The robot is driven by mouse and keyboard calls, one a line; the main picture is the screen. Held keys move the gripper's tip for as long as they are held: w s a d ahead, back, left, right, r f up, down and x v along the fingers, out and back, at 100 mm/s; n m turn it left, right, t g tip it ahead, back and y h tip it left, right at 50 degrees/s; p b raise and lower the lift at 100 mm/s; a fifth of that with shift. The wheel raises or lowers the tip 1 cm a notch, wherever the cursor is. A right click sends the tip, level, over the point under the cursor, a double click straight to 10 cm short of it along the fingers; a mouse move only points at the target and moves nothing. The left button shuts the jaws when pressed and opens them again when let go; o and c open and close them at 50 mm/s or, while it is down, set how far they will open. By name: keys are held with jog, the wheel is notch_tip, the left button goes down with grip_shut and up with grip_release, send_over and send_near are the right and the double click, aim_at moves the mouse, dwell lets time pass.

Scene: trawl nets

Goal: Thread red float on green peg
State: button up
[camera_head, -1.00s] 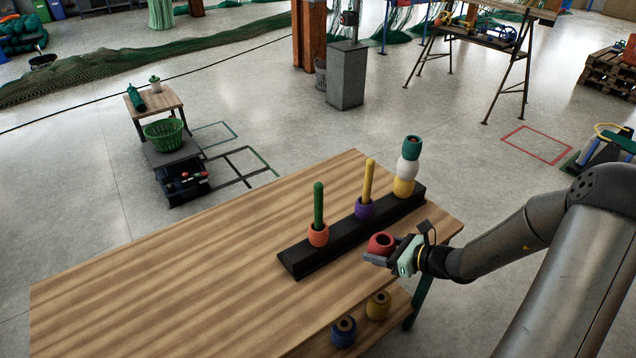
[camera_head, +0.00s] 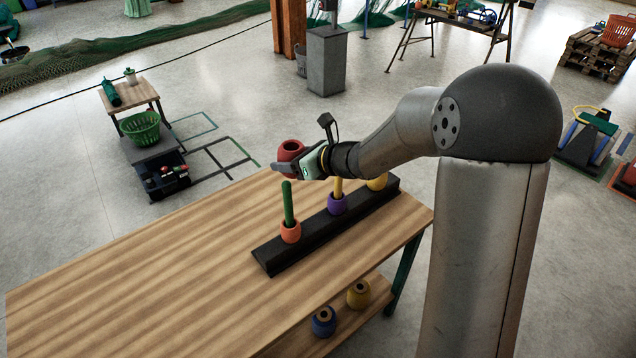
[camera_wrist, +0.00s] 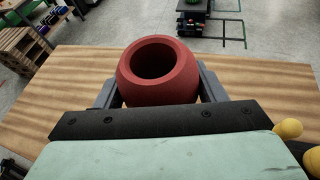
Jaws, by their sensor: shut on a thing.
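My gripper (camera_head: 282,165) is shut on the red float (camera_head: 291,149) and holds it in the air over the rack. In the wrist view the red float (camera_wrist: 158,72) sits between the two fingers with its hole facing up. The green peg (camera_head: 288,203) stands upright at the left end of the black base, with an orange float (camera_head: 290,231) at its foot. In the head view the red float appears just above the tip of the green peg, apart from it. The green peg cannot be made out in the wrist view.
The black base (camera_head: 275,262) stands on the wooden table (camera_head: 140,280). The yellow peg (camera_head: 338,187) carries a purple float (camera_head: 337,204). A yellow float (camera_head: 378,182) shows behind my arm, which hides what is above it. Blue (camera_head: 323,321) and ochre (camera_head: 358,294) floats lie on the lower shelf.

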jog(key=a+r, duration=0.2)
jog(key=r, duration=0.1)
jog(key=shift+w, duration=0.1)
jog(key=b, duration=0.4)
send_over(289, 184)
jog(key=shift+w+a+f, duration=0.1)
jog(key=shift+a+f, duration=0.05)
jog(key=shift+f, duration=0.7)
jog(key=shift+w+a+f, duration=0.15)
jog(key=shift+f, duration=0.65)
jog(key=shift+w+a+f, duration=0.1)
jog(key=shift+a+f, duration=0.05)
jog(key=shift+f, duration=0.7)
jog(key=shift+f+b, duration=2.85)
jog(key=shift+f, duration=0.2)
jog(key=o, duration=1.1)
jog(key=b+v, duration=0.1)
jog(key=v, duration=1.6)
jog(key=shift+s+d+r, duration=0.1)
jog(key=shift+d+r, duration=0.05)
jog(key=shift+r, duration=0.05)
